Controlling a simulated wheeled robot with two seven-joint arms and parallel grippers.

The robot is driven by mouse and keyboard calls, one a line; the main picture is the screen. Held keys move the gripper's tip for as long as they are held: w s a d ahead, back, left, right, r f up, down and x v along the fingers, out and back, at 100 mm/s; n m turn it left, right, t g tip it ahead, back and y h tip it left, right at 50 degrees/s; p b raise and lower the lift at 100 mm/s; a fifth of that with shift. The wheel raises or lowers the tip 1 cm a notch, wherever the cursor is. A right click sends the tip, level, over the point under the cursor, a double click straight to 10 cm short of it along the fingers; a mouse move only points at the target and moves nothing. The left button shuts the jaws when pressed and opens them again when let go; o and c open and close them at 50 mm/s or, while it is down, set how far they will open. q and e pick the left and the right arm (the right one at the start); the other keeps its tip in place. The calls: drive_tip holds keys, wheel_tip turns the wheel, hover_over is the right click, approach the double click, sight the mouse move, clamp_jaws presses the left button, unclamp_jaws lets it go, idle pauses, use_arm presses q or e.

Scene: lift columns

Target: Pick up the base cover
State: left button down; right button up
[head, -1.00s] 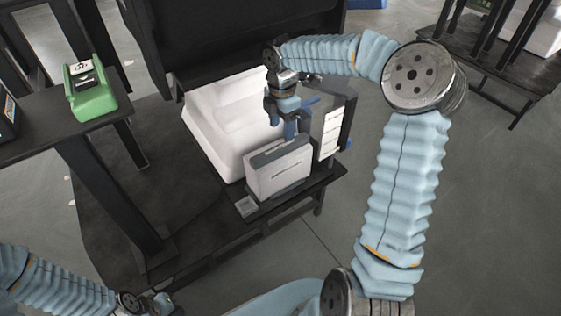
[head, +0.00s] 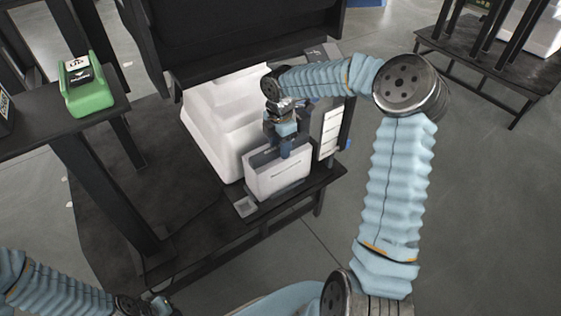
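I take the upright white panel with a dark grey top edge (head: 277,180) to be the base cover. The panel looks upright and still on the shelf. My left gripper (head: 148,305) shows only partly at the bottom edge, away from the panel, and its fingers are unclear.
A large white moulded part (head: 218,125) lies left of and behind the panel. A white-faced dark unit (head: 330,130) stands close on the right. The black shelf (head: 272,218) has a narrow front edge. A green box (head: 88,92) sits on a table at left. Floor at right is open.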

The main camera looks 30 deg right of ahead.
clamp_jaws()
